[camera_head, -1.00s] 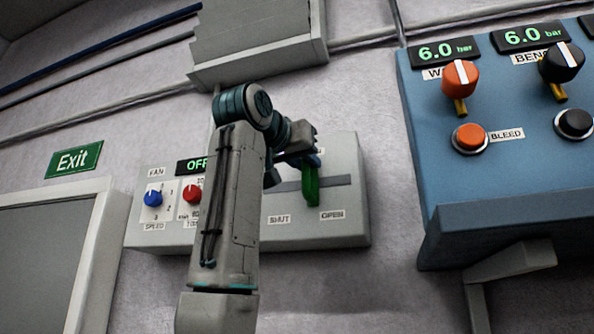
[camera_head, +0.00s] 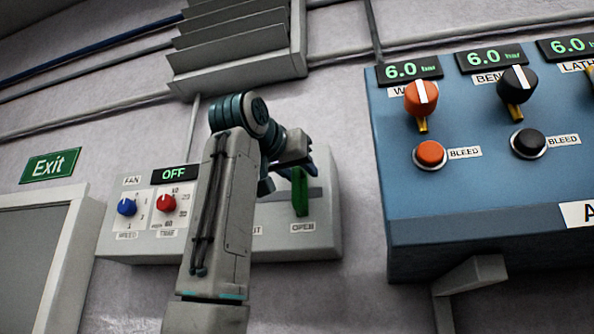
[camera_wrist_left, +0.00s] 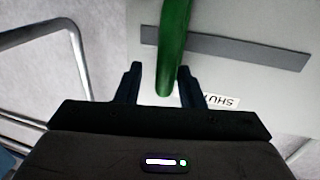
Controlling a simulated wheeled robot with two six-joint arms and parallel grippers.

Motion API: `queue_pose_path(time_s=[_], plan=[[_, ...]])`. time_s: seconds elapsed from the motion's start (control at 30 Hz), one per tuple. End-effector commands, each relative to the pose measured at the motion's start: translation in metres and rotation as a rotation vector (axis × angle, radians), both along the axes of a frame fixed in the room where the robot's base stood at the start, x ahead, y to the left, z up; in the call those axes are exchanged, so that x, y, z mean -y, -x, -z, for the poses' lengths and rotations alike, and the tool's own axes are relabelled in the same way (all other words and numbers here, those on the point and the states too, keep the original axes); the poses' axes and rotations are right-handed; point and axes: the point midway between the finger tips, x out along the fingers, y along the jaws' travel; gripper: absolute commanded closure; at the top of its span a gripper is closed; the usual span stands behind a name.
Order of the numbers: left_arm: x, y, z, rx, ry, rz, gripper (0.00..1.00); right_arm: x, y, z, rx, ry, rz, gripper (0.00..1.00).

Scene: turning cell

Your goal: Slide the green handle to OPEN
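The green handle (camera_head: 300,192) stands out from a slot in the pale control box and sits directly above the OPEN label (camera_head: 303,227), a little short of the slot's right end. My left gripper (camera_head: 298,163) is at the handle. In the left wrist view, which is upside down, the green handle (camera_wrist_left: 172,50) lies between the two dark fingers of my left gripper (camera_wrist_left: 160,80). A gap shows on its left side, and the right finger is touching or very close. My right gripper is not in view.
The pale box (camera_head: 325,240) also carries an OFF display (camera_head: 174,174), a blue knob (camera_head: 127,207) and a red knob (camera_head: 166,203). A blue panel (camera_head: 480,190) with dials juts out at the right. A grey louvred unit (camera_head: 235,80) hangs above.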

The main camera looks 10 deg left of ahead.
Motion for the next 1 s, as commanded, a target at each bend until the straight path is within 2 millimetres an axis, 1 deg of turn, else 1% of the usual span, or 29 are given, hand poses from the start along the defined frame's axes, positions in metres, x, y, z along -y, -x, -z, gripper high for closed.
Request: queue_pose_path(time_s=[0.33,0.47,0.57,0.8,0.9,1.0], plan=[[-0.001,0.0,0.0,0.0,0.0,-0.001,0.65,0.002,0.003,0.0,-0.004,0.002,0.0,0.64],[-0.002,0.006,0.002,0.002,0.0,-0.002,0.65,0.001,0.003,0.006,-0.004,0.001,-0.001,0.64],[-0.006,0.02,0.004,0.003,0.001,-0.002,0.65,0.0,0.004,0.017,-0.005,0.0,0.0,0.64],[-0.017,0.068,0.005,0.004,0.002,-0.002,0.65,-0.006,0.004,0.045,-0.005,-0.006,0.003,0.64],[-0.02,0.085,0.004,0.003,0.002,-0.001,0.65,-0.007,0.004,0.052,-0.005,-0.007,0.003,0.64],[-0.023,0.096,0.003,0.001,0.001,-0.002,0.65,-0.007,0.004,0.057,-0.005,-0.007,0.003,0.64]])
